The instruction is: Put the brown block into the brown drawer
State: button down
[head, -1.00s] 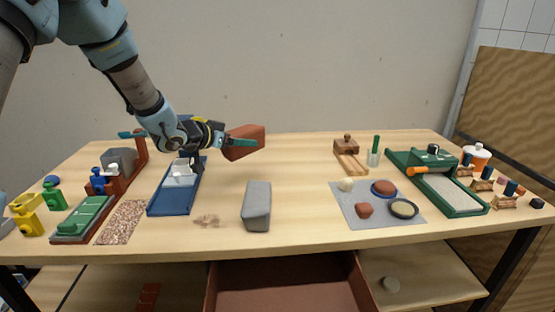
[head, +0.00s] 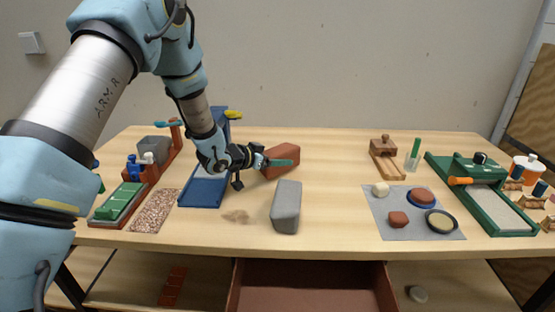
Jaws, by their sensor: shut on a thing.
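The brown block (head: 283,158) is a reddish-brown brick shape, tilted, behind the grey block near the middle of the table. My gripper (head: 280,163) is shut on it, its teal finger lying across the block's near side. From this view I cannot tell whether the block touches the tabletop. The brown drawer (head: 311,272) is below the table's front edge, pulled open, and the visible part of its inside looks empty.
A grey block (head: 286,206) stands on the table between the brown block and the drawer. A blue tray-like device (head: 205,190) is at left. A grey mat (head: 377,206) with several small items and a green device (head: 500,205) are at right.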

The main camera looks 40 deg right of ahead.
jog(key=shift+f, duration=0.35)
jog(key=shift+f, duration=0.15)
grip_release()
jog(key=shift+f, duration=0.1)
